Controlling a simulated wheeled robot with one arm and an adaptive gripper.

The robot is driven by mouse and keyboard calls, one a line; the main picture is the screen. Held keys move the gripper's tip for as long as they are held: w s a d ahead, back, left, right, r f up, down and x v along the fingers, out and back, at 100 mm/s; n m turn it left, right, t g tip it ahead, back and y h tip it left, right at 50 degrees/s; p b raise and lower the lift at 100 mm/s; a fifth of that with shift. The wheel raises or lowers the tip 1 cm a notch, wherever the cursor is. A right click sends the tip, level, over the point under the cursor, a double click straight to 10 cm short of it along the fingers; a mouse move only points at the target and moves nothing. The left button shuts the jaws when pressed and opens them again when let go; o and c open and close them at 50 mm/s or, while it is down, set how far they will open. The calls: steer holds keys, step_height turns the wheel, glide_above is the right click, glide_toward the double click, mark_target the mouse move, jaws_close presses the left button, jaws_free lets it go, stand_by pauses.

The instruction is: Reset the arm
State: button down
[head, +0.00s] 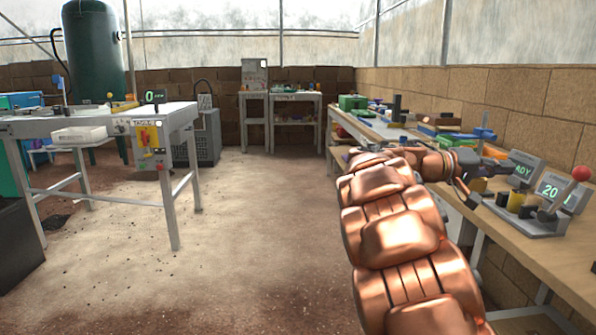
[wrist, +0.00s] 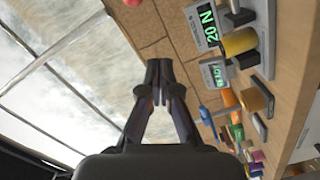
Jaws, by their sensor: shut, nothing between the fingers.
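My gripper (wrist: 158,75) is shut and empty in the wrist view, its fingertips together in front of the block wall. In the head view my copper-coloured arm reaches from the lower right up to the workbench (head: 565,238) along the right wall. My gripper (head: 500,155) is small there and partly lost among the things on the bench, near a grey display. I cannot tell from the head view how far it is above the bench.
A device with a display reading 20 (head: 552,190) and a red ball-topped lever (head: 581,173) stands on the bench to the right. Coloured items crowd the bench's far part. A grey table (head: 90,122) stands at left, a green tank (head: 95,50) behind. The middle floor is clear.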

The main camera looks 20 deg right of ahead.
steer(key=shift+r, duration=0.1)
steer(key=s+a+r+n+t+y+p, duration=0.1)
steer(key=s+a+n+y+p, duration=0.1)
steer(key=s+a+y+p, duration=0.3)
steer(key=s+a+r+n+t+y+p, duration=0.1)
steer(key=s+a+n+y+p, duration=0.2)
steer(key=s+a+y+p, duration=0.3)
steer(key=s+a+r+n+t+y+p, duration=0.1)
steer(key=s+a+n+y+p, duration=0.2)
steer(key=s+a+p, duration=1)
steer(key=a+y+p, duration=0.3)
steer(key=a+p, duration=0.8)
steer(key=a, duration=0.9)
steer(key=shift+s+r, duration=0.2)
steer(key=shift+s, duration=0.05)
steer(key=shift+d, duration=0.15)
